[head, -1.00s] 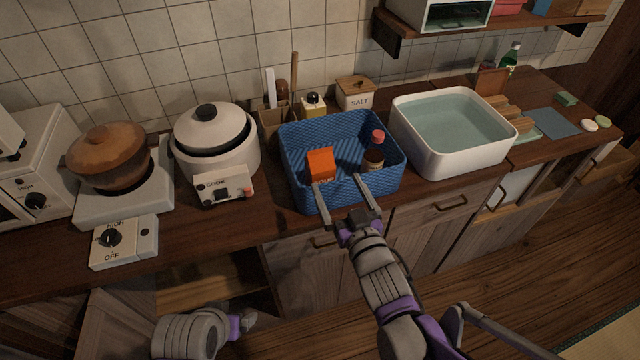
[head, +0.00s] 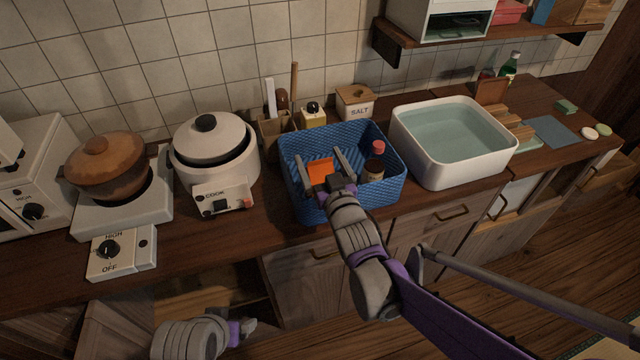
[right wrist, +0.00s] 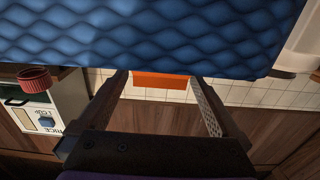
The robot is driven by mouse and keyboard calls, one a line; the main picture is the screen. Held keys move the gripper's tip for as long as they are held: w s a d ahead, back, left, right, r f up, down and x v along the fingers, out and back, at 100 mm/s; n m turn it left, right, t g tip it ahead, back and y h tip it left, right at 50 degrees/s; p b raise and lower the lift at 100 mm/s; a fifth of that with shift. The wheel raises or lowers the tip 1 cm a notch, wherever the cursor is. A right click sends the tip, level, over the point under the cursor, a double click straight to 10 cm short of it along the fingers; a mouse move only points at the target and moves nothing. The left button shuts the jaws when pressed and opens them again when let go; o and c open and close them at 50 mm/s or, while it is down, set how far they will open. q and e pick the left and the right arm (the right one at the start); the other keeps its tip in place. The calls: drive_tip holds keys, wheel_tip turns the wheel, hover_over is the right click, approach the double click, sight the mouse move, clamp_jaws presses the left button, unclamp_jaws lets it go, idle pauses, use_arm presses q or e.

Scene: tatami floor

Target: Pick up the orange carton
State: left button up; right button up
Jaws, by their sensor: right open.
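The orange carton (head: 320,170) is inside the blue woven basket (head: 390,191), toward its left side. My right gripper (head: 320,155) is open over the basket, one finger on each side of the carton in the head view. In the right wrist view the carton (right wrist: 161,80) shows as an orange strip between the two spread fingers (right wrist: 158,78), partly hidden by the basket wall (right wrist: 150,35). I cannot tell whether the fingers touch the carton. My left gripper (head: 246,325) is low at the front left, away from the counter top; its fingers are not clear.
A dark bottle with a red cap (head: 375,162) stands in the basket, right of my right gripper. A white water basin (head: 440,172) is to the right, a rice cooker (head: 215,160) to the left. A salt box (head: 355,101) and utensil holder (head: 272,123) stand behind.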

drive_tip(key=shift+c, duration=0.2)
clamp_jaws()
drive_tip(key=shift+r, duration=0.1)
